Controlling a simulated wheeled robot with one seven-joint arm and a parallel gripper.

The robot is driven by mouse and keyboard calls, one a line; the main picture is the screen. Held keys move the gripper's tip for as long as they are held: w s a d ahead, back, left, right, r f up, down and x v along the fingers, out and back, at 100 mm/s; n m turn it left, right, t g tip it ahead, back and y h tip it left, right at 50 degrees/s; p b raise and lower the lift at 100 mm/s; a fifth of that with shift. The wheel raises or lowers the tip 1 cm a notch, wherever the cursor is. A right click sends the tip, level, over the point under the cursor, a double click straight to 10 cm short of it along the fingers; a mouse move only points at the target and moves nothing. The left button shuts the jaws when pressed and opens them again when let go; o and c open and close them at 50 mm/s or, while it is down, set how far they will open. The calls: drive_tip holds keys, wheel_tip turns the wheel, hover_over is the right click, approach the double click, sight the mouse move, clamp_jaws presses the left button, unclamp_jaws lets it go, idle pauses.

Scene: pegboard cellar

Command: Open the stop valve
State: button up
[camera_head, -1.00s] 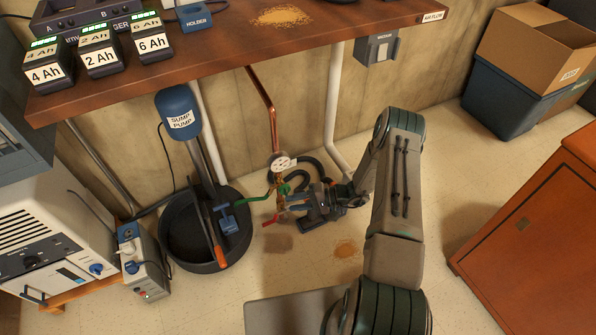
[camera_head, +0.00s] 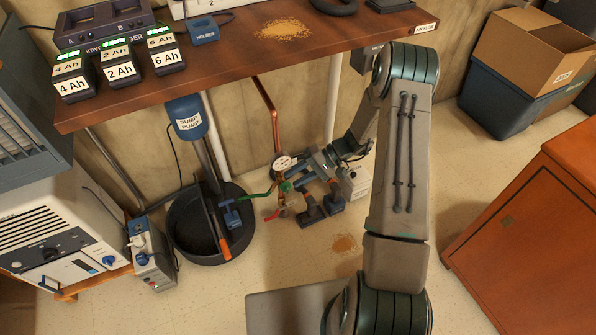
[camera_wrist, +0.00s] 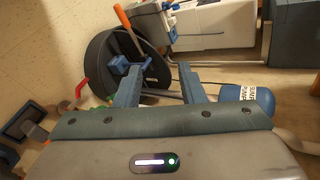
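A copper pipe (camera_head: 273,125) runs down from the bench to a round gauge (camera_head: 283,162) and a valve assembly. The assembly has a long green handle (camera_head: 258,195) pointing left and a red handle (camera_head: 271,215) below it. The red handle also shows at the left in the wrist view (camera_wrist: 81,88). My gripper (camera_head: 300,179) is beside the assembly, on its right. In the wrist view my gripper (camera_wrist: 160,70) has its two blue fingers apart with nothing between them. I cannot tell whether a finger touches the valve; the green handle is mostly hidden there.
A black tub (camera_head: 183,240) with the sump pump (camera_head: 186,118) stands left of the pipe. Blue-and-dark blocks (camera_head: 312,209) stand on the floor to the right. The bench (camera_head: 240,62) overhangs the area. An orange cabinet (camera_head: 525,235) is at right.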

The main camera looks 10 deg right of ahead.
drive_tip(key=shift+s+r+h, duration=0.15)
drive_tip(key=shift+s+r, duration=0.05)
drive_tip(key=shift+r, duration=0.35)
drive_tip(key=shift+s+r+h, duration=0.15)
drive_tip(key=shift+r, duration=0.35)
drive_tip(key=s+d+r+t+h+p, duration=0.1)
drive_tip(key=s+r+h+p, duration=0.3)
drive_tip(key=r, duration=1.2)
drive_tip(key=s+d+r+t+h+p, duration=0.1)
drive_tip(key=s+d+r+h+p, duration=0.1)
drive_tip(key=s+r+p, duration=0.8)
drive_tip(key=s+d+r+n+t+h+p, duration=0.1)
drive_tip(key=s+r+h+p, duration=0.4)
drive_tip(key=r, duration=1.7)
drive_tip(key=shift+s+d+r+t+h+p, duration=0.3)
drive_tip(key=shift+s+d+t+p, duration=0.3)
drive_tip(key=shift+s+p, duration=0.5)
drive_tip(key=shift+w+a, duration=0.15)
drive_tip(key=shift+a, duration=0.05)
